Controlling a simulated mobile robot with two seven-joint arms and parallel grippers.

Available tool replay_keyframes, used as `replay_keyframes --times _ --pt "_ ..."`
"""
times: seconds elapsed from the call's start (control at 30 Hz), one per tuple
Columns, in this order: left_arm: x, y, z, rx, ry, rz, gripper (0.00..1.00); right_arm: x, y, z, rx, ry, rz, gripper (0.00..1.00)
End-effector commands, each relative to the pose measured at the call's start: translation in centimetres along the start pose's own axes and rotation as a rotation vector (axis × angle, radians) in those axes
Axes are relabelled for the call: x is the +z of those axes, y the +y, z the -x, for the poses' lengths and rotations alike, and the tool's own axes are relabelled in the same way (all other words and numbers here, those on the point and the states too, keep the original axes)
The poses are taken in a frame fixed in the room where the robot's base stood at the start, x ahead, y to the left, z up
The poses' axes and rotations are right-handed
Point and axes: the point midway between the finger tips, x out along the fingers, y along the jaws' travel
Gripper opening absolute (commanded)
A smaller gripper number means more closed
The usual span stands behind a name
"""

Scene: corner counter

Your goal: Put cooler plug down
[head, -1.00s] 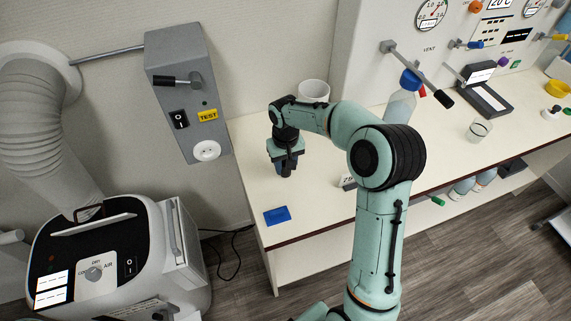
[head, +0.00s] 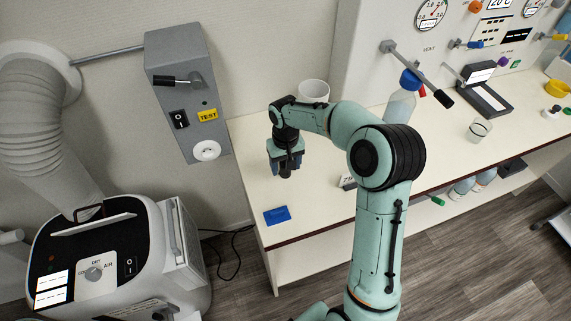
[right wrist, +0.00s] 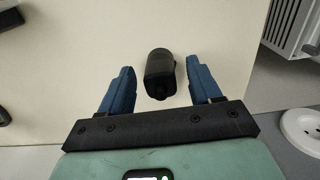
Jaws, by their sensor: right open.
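The cooler plug (right wrist: 160,74) is a small black piece that shows in the right wrist view, between the blue fingers with a gap on each side. In the head view its dark end (head: 285,174) shows just below the fingers, at the counter's left part. My right gripper (head: 286,162) is open around the plug and points down at the counter; its spread fingers also show in the right wrist view (right wrist: 160,88). My left gripper is out of view.
A blue pad (head: 277,215) lies near the counter's front left edge. A white cup (head: 314,91) and a blue-capped bottle (head: 401,100) stand behind my right arm. A wall box with a white socket (head: 206,151) hangs left of the counter, above the white cooler unit (head: 150,240).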

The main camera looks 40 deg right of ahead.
Motion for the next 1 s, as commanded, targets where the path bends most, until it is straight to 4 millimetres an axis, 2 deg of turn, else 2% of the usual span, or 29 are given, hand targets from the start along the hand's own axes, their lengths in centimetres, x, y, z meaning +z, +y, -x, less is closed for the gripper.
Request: replay_keyframes --times 0.3,0.5,0.7,1.0 --pt "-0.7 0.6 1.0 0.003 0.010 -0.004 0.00 -0.2 0.0 6.8 -0.001 0.009 -0.001 0.63" --pt "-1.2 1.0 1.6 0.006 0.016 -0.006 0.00 -0.2 -0.1 10.4 -0.002 0.007 0.000 0.63" --pt "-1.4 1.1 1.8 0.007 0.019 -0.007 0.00 -0.1 0.0 11.9 -0.001 0.003 0.000 0.63" --pt "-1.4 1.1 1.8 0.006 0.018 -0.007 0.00 0.0 0.0 12.0 0.000 0.002 0.000 0.63"
